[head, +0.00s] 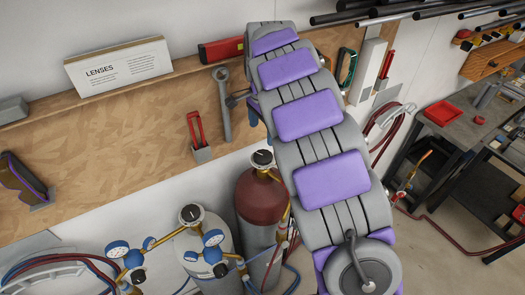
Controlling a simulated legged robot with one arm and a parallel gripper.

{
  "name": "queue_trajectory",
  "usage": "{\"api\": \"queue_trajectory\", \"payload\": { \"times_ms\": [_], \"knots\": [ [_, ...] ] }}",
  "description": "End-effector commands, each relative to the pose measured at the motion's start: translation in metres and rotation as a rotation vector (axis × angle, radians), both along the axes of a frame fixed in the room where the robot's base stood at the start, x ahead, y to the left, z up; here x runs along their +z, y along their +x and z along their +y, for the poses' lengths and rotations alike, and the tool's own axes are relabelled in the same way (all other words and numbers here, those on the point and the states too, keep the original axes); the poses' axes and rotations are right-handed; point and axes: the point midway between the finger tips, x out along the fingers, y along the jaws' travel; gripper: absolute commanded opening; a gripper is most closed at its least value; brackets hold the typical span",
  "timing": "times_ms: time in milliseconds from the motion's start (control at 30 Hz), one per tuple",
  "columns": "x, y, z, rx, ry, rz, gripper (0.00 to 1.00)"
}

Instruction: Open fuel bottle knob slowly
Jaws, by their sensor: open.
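Two gas bottles stand against the wall below the wooden board. The dark red bottle (258,200) has a round dark knob (262,158) with a pale rim on top. The grey-white bottle (190,244) to its left has a similar knob (191,214). No label shows which bottle holds fuel. My grey and purple arm crosses the middle of the view and covers the right edge of the red bottle. My gripper is not visible, so its place relative to the knobs does not show.
Blue gauges (118,249) on brass regulators and hoses (60,262) crowd the lower left. The wooden board (110,150) carries a lens box (118,66), a wrench (223,104) and a red-handled tool (196,135). A dark workbench (452,148) stands at right.

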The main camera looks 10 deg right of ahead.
Motion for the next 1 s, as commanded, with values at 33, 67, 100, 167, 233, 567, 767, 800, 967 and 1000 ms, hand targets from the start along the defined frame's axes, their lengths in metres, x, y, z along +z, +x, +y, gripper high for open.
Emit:
{"api": "queue_trajectory", "payload": {
  "times_ms": [33,67,100,167,233,567,767,800,967,1000],
  "knots": [
    [-0.009,-0.001,0.0,0.0,-0.001,0.005,0.91],
    [-0.015,-0.001,0.0,0.0,-0.002,0.002,0.91],
    [-0.023,-0.001,0.0,0.0,-0.002,0.003,0.91],
    [-0.035,-0.002,0.0,0.001,-0.001,0.006,0.91],
    [-0.048,-0.001,0.0,0.0,-0.001,0.003,0.91],
    [-0.097,0.0,0.0,0.002,-0.001,0.0,0.91],
    [-0.105,0.0,0.0,0.002,-0.002,-0.001,0.91],
    [-0.105,0.0,0.0,0.002,-0.002,-0.002,0.91],
    [-0.105,0.0,0.0,0.002,-0.002,-0.002,0.91],
    [-0.105,0.0,0.0,0.002,-0.002,-0.002,0.9]
  ]
}}
